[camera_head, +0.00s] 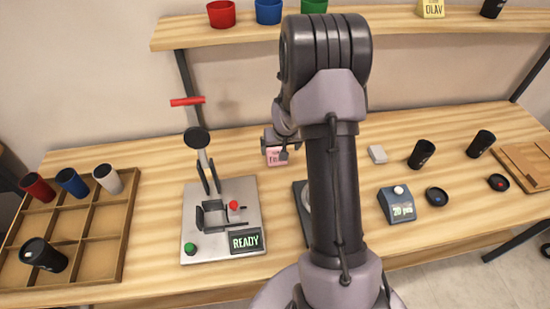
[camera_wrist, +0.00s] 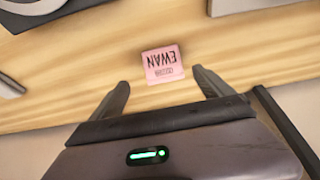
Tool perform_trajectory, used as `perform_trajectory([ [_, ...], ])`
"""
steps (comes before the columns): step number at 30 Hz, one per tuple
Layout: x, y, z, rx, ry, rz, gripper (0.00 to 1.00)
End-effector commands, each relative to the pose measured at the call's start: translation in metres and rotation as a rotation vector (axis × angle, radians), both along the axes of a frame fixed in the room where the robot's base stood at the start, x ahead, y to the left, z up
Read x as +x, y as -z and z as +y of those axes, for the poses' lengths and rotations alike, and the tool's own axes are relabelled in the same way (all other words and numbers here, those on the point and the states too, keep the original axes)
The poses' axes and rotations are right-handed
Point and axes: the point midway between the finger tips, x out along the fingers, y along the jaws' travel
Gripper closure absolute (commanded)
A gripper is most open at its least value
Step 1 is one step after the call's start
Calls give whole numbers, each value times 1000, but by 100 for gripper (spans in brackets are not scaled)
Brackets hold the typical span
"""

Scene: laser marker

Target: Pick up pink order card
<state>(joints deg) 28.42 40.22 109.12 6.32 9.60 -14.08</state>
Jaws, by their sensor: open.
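The pink order card (camera_wrist: 162,64) lies on the wooden table (camera_wrist: 90,70) in the wrist view, with dark lettering that reads EWAN upside down. My gripper (camera_wrist: 163,92) is open and empty, with its two dark fingers spread. The card shows just beyond the fingertips, roughly centred between them. In the head view, the pink card (camera_head: 277,157) shows beside my gripper (camera_head: 275,144), partly covered by it. I cannot tell the height of the fingers above the table.
Left of my arm stands the laser marker (camera_head: 222,188) with a READY display and red-handled lever. A wooden compartment tray (camera_head: 100,222) holds several cups at far left.

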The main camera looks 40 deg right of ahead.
Motion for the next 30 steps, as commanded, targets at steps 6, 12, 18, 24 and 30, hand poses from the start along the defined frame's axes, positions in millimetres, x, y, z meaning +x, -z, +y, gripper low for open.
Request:
perform_trajectory([
  [6,9,24,-3,-1,-1,-1,9],
  [12,24,58,-5,0,-1,1,9],
  [18,29,67,-7,-1,-1,-1,9],
  [24,29,66,-7,-1,-1,-1,35],
  [30,29,66,-7,-1,-1,-1,74],
])
